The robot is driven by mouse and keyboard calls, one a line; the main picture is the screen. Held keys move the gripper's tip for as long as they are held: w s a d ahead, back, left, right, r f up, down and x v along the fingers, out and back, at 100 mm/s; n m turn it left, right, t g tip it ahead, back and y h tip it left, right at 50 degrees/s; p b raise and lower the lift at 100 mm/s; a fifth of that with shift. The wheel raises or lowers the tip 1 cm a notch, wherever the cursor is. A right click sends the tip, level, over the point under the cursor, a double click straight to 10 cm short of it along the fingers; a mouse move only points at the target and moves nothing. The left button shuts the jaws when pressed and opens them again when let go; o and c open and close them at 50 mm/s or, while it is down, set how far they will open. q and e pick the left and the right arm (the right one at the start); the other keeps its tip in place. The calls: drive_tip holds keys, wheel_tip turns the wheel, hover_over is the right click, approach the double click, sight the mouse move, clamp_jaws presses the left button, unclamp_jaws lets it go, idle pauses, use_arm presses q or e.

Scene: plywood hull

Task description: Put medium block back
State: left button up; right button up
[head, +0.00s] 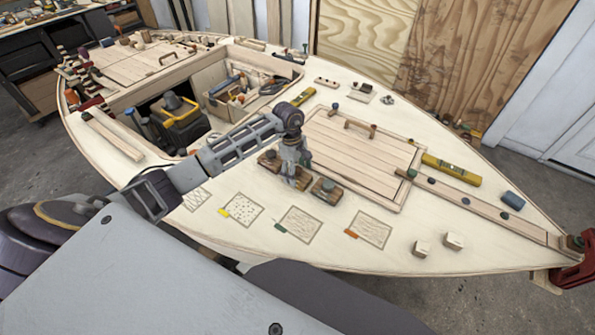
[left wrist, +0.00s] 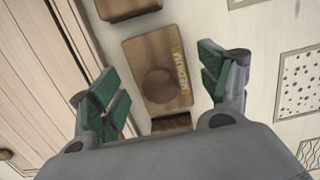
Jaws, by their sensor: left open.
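The medium block, a brown wooden block with a round knob and a yellow label, shows in the left wrist view (left wrist: 150,52). It lies on the pale deck, the middle one of a row of three similar blocks. My left gripper (head: 297,178) is open above it. In the left wrist view its green-padded fingers (left wrist: 165,88) are on either side of the block, with gaps visible. In the head view the gripper mostly hides the medium block. The other two blocks are the left one (head: 268,160) and the right one (head: 326,190). My right gripper is not in view.
Outlined patterned squares with coloured tabs, such as the middle one (head: 300,224) and right one (head: 370,228), mark the near deck. A hatch (head: 360,155) with a handle lies behind the blocks. An open well with a toolbox (head: 180,118) is at left. Two small pale blocks (head: 453,241) sit at right.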

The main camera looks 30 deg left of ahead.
sight(297, 168)
use_arm(q)
drive_tip(key=shift+r, duration=0.35)
drive_tip(key=r, duration=0.3)
drive_tip(key=a+r, duration=0.1)
drive_tip(key=r, duration=0.1)
drive_tip(key=shift+w+r, duration=0.1)
drive_tip(key=shift+r, duration=0.2)
drive_tip(key=r, duration=0.4)
drive_tip(key=shift+a+r+b, duration=0.2)
drive_tip(key=shift+a+b, duration=0.1)
drive_tip(key=shift+b, duration=0.1)
drive_tip(key=shift+a+r, duration=0.1)
drive_tip(key=shift+r, duration=0.6)
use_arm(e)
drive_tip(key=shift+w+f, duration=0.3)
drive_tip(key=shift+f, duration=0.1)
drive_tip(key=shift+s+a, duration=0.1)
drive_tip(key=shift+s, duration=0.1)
